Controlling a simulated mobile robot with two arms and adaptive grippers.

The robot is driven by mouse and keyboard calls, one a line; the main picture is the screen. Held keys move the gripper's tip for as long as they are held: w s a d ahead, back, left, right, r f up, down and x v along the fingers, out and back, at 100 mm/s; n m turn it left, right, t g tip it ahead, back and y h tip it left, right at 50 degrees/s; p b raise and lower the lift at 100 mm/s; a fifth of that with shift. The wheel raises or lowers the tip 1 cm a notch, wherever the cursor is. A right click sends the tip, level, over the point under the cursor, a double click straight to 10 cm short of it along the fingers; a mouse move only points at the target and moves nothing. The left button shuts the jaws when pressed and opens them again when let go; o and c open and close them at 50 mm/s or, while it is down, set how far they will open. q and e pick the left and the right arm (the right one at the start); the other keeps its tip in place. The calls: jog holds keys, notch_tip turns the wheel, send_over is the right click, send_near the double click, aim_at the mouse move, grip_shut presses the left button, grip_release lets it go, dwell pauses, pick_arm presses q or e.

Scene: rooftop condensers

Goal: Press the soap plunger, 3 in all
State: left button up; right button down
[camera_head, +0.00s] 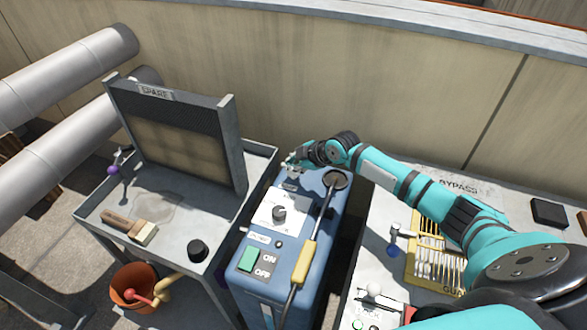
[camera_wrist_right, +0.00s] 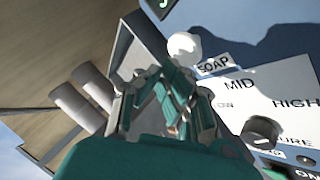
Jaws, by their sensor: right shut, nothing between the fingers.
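The soap plunger is a round white knob (camera_wrist_right: 184,47) at the edge of the blue machine (camera_head: 262,268), beside a SOAP label (camera_wrist_right: 213,66). In the head view the plunger is mostly hidden by my right gripper (camera_head: 298,158), above the machine's far left corner. In the right wrist view my right gripper (camera_wrist_right: 165,82) is shut and empty, its fingertips close to the knob. I cannot tell whether they touch it. My left gripper is not in view.
The machine's top carries a pressure dial (camera_head: 279,214), a green switch (camera_head: 248,259) and a yellow-handled wand (camera_head: 304,262). A grey bench (camera_head: 185,225) with a brush (camera_head: 130,227) stands left. A light-topped unit (camera_head: 375,258) with a yellow guard (camera_head: 425,250) stands right.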

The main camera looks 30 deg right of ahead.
aim_at(292, 173)
notch_tip(292, 173, up, 5)
jog(key=p, duration=0.4)
jog(key=shift+r, duration=0.1)
dwell(0.5)
dwell(0.5)
